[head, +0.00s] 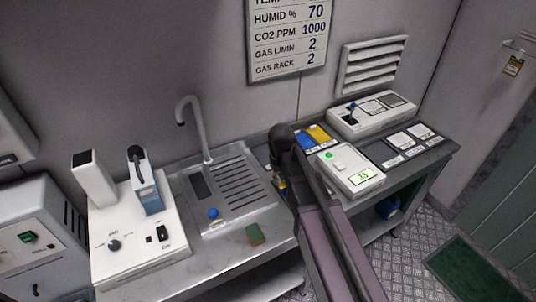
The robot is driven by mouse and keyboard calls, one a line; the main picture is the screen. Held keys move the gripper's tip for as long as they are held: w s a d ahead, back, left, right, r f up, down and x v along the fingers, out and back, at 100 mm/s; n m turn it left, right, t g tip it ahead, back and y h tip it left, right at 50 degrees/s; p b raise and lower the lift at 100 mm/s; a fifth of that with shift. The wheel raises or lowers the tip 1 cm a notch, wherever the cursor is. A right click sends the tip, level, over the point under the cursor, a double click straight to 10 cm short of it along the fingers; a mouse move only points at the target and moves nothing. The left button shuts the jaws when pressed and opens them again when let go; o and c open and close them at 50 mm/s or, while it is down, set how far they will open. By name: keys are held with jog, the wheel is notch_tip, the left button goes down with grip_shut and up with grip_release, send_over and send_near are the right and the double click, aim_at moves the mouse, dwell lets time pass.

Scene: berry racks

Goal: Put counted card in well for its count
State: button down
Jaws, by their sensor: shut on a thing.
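My arm reaches up from the bottom of the head view and ends in a dark joint over the bench. My gripper is hidden behind it, so I cannot see its fingers or anything held. A white device (345,165) with a green light and a lit green display (363,177) stands just right of my arm. A dark tray (378,150) with pale labelled places lies right of it; whether these are the wells, I cannot tell. No counted card is clearly visible.
A white box (371,115) with a small lever stands at the back right. Open floor lies right of the bench.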

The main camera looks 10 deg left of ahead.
jog(key=n, duration=0.4)
jog(key=shift+a+r, duration=0.1)
jog(key=shift+a, duration=0.15)
jog(key=n, duration=0.5)
jog(key=shift+w+a+r, duration=0.1)
jog(key=shift+a, duration=0.2)
jog(key=n, duration=0.4)
jog(key=shift+a+r+p, duration=0.1)
jog(key=shift+a+p, duration=0.15)
jog(key=shift+p, duration=0.05)
jog(key=n, duration=0.4)
jog(key=shift+a+n, duration=0.25)
jog(key=shift+n, duration=0.15)
jog(key=shift+w, duration=0.1)
jog(key=w, duration=0.5)
jog(key=w+f, duration=0.1)
jog(key=w, duration=0.3)
jog(key=w+a+b, duration=0.1)
jog(key=w, duration=0.4)
jog(key=shift+w+f, duration=0.15)
jog(key=shift+w, duration=0.15)
